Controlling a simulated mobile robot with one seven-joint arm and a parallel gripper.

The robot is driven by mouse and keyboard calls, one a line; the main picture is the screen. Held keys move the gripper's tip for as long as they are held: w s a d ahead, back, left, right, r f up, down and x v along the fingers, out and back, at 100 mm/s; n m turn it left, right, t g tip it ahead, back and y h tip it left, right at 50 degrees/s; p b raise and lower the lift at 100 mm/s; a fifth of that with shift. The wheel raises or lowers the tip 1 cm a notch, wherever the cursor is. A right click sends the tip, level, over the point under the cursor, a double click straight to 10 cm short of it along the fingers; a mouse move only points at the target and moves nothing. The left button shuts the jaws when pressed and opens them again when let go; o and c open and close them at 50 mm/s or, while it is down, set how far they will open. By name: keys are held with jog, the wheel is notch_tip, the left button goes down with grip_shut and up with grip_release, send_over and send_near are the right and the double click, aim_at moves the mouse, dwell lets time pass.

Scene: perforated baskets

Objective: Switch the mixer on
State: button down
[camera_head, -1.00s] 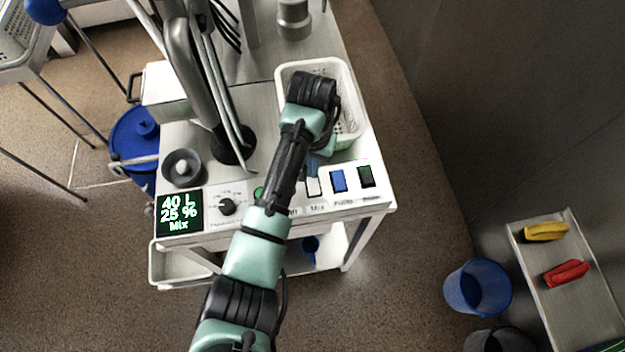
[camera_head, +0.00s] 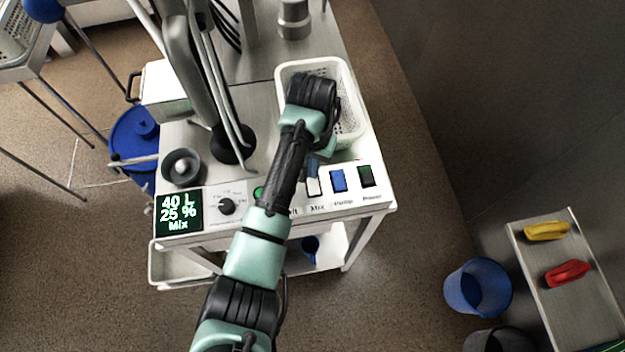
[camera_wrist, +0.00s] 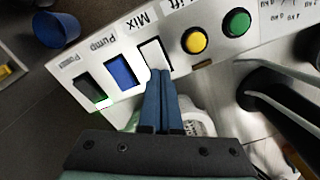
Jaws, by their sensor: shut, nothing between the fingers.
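The control panel (camera_head: 385,192) on the steel cart carries a white Mix switch (camera_head: 313,186), a blue Pump switch and a dark Power switch. The wrist view shows the white Mix switch (camera_wrist: 155,55) under its "Mix" label. My gripper (camera_wrist: 160,72) is shut and empty, its blue fingertips at the lower edge of the Mix switch. I cannot tell whether they touch it. In the head view my arm hides most of my gripper. The display (camera_head: 178,212) reads 40 L, 25 % and Mix.
The blue Pump switch (camera_wrist: 122,72) and the dark Power switch (camera_wrist: 92,92) with a green glow sit beside Mix. Yellow (camera_wrist: 195,40) and green (camera_wrist: 236,22) round buttons lie on its other side. A white perforated basket (camera_head: 345,80) stands behind the panel.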

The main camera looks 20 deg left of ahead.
jog(key=shift+f+b, duration=0.4)
jog(key=shift+f, duration=0.35)
dwell(0.3)
notch_tip(320, 180, up, 7)
jog(key=p, duration=0.7)
dwell(0.6)
